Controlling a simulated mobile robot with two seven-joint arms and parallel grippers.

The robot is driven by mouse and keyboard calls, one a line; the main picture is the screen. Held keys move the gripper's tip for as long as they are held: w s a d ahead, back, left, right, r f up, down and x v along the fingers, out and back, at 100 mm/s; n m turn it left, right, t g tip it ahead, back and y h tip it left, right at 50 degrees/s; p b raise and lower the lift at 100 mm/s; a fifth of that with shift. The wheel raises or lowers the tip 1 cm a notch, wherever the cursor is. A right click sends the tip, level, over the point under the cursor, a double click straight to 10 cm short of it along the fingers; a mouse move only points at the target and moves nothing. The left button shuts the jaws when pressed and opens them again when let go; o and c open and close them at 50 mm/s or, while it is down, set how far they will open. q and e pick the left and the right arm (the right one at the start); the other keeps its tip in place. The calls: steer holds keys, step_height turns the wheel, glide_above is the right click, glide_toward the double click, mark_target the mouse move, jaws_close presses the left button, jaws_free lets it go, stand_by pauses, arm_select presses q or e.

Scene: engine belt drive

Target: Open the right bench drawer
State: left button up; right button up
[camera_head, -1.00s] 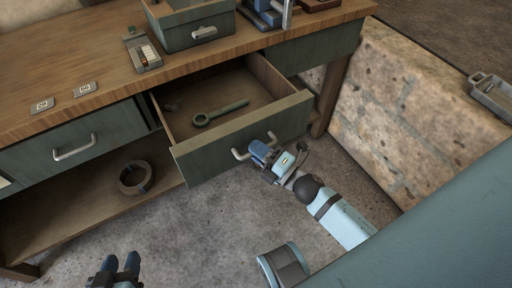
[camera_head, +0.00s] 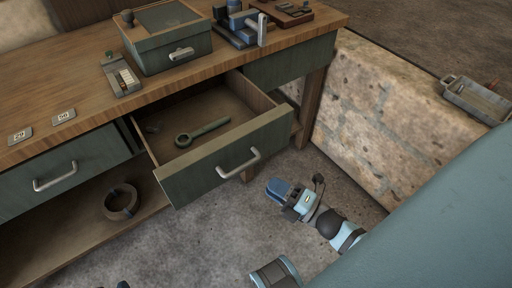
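The right bench drawer (camera_head: 225,155) is pulled well out of the wooden bench, with its inside showing. Its green front carries a pale bar handle (camera_head: 240,164), which is clear of any gripper. Only a dark tip of my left gripper (camera_head: 122,285) shows at the bottom edge.
The left drawer (camera_head: 65,170) is shut. A dark ring (camera_head: 121,202) lies on the lower shelf. On the bench top (camera_head: 60,90) are a green box (camera_head: 165,45), a small device (camera_head: 121,76) and number tags. A stone block (camera_head: 375,115) stands to the right. Floor before the drawer is clear.

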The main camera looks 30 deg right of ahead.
steer(key=shift+v, duration=1.8)
steer(key=shift+r, duration=0.1)
